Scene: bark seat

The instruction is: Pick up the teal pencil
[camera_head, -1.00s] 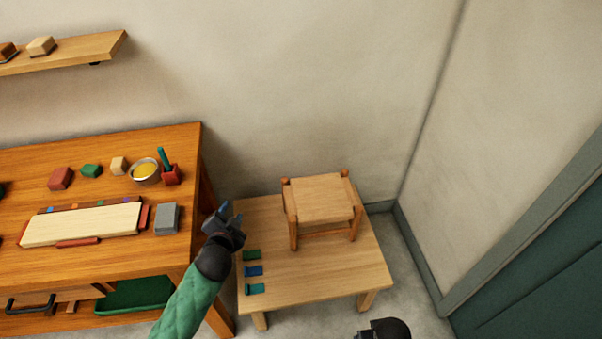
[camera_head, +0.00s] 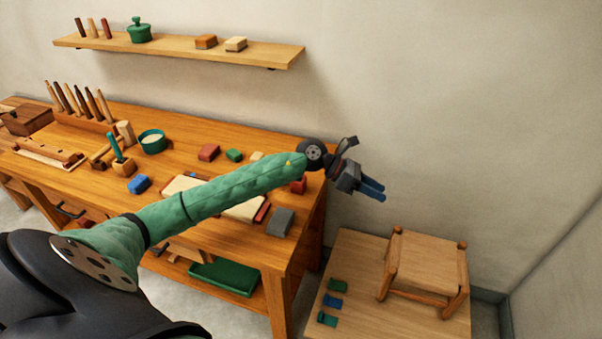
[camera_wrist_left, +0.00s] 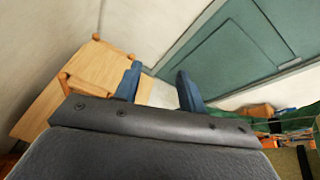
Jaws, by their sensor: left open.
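A teal stick (camera_head: 115,147), which looks like the pencil, stands tilted in a small wooden holder (camera_head: 122,167) on the left part of the workbench in the head view. A red holder (camera_head: 298,186) is partly covered by my left forearm, and any stick in it is hidden. My left gripper (camera_head: 376,189) is open and empty, held in the air beyond the bench's right end, above and beside the low table. Its two blue fingers stand apart in the left wrist view (camera_wrist_left: 159,72), with nothing between them. My right gripper is out of view.
The workbench (camera_head: 290,262) carries blocks, a teal bowl (camera_head: 152,141), a tool rack (camera_head: 80,122) and a grey block (camera_head: 281,222). A wall shelf (camera_head: 180,46) hangs behind. A small stool (camera_head: 428,262) and teal and blue pieces (camera_head: 332,301) are on the low table (camera_head: 360,262).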

